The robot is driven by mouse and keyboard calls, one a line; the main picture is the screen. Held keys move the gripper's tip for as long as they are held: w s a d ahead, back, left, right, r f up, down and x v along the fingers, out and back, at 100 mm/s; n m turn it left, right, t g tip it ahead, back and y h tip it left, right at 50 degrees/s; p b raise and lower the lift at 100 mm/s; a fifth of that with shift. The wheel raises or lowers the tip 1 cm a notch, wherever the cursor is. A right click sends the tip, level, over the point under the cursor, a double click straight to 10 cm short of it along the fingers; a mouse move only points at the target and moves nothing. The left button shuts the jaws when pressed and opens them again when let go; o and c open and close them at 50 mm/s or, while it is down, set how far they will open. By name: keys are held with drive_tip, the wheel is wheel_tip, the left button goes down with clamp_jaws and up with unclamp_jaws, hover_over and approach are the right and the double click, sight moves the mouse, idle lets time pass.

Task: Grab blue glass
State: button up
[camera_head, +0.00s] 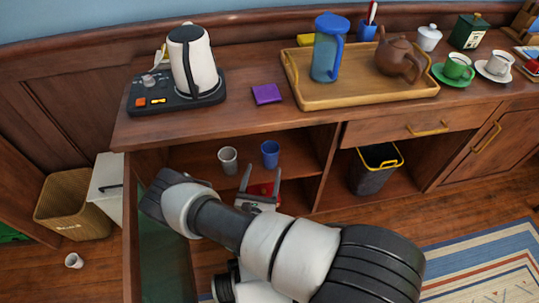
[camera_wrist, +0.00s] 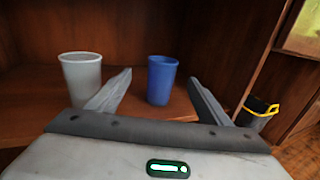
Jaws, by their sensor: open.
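The blue glass (camera_head: 270,154) stands upright on the shelf inside the open wood cabinet, below the counter. In the wrist view the blue glass (camera_wrist: 161,80) appears between the two fingers and beyond them, with bare shelf around it. My gripper (camera_head: 262,177) is open and empty, in front of the shelf with its fingers pointing inward. In the wrist view my gripper (camera_wrist: 160,82) shows both fingers spread apart, the left one close to a grey-white cup. I see no finger touching the blue glass.
The grey-white cup (camera_head: 228,160) stands left of the blue glass; it also shows in the wrist view (camera_wrist: 82,78). A cabinet side wall (camera_wrist: 230,50) rises to the right. A dark bin (camera_head: 375,170) with a yellow rim stands farther right. The counter (camera_head: 230,120) lies above the shelf.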

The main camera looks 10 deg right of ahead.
drive_tip(key=b, duration=0.2)
approach(272, 143)
drive_tip(key=x, duration=0.5)
drive_tip(key=shift+w+a+f, duration=0.15)
drive_tip(key=shift+w+f, duration=0.05)
drive_tip(key=shift+w, duration=0.1)
drive_tip(key=shift+r+b+x, duration=0.15)
drive_tip(key=shift+b+x, duration=0.2)
drive_tip(key=shift+x, duration=1.05)
drive_tip(key=shift+r+b+x, duration=0.15)
drive_tip(key=shift+b+x, duration=0.15)
drive_tip(key=shift+x, duration=1.1)
drive_tip(key=shift+s, duration=0.15)
drive_tip(key=c, duration=1.6)
